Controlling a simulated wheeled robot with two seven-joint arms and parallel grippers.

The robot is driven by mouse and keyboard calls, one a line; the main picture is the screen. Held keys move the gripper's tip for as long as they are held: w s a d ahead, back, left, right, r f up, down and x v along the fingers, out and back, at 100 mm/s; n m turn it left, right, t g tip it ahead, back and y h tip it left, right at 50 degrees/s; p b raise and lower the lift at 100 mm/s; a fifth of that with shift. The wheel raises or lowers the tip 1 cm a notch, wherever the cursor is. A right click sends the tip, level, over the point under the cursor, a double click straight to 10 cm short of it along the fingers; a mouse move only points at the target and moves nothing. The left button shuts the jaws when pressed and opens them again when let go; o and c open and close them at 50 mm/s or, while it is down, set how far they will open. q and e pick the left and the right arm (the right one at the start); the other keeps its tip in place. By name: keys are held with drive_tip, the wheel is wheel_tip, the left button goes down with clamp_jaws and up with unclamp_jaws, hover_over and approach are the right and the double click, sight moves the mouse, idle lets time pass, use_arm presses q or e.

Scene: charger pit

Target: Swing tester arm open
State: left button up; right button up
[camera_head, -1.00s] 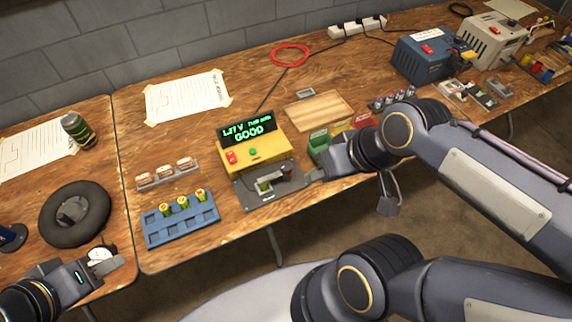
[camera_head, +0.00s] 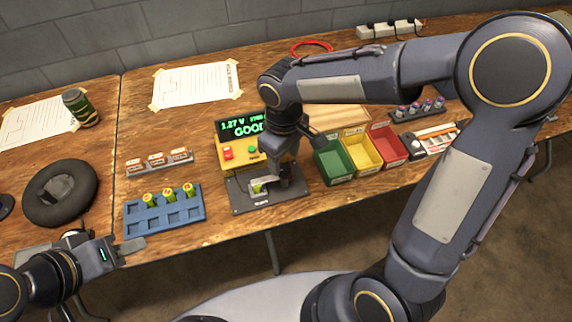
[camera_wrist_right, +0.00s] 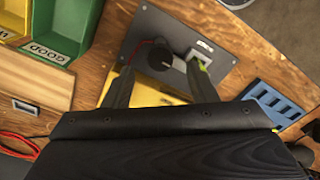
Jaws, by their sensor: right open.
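The yellow tester (camera_head: 228,170) stands on a dark base plate (camera_head: 290,205). Its display reads 1.27 V and GOOD. A greenish cell sits in the cradle (camera_head: 258,187); it shows beside a finger in the right wrist view (camera_wrist_right: 203,64). The tester arm is mostly hidden in the head view; a dark round part of it (camera_wrist_right: 160,57) shows in the right wrist view. My right gripper (camera_head: 281,183) is open above the plate, its fingers (camera_wrist_right: 158,68) on either side of that part; contact is unclear. My left gripper (camera_head: 128,247) is at the front table edge, jaw state unclear.
A blue rack (camera_head: 165,215) with several cells stands left of the tester. Green (camera_head: 333,163), yellow (camera_head: 362,155) and red (camera_head: 388,145) bins stand to its right. A black ring (camera_head: 60,193) lies on the left table. My right arm crosses the view.

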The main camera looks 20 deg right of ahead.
sight(284, 169)
drive_tip(key=shift+f, duration=1.85)
clamp_jaws()
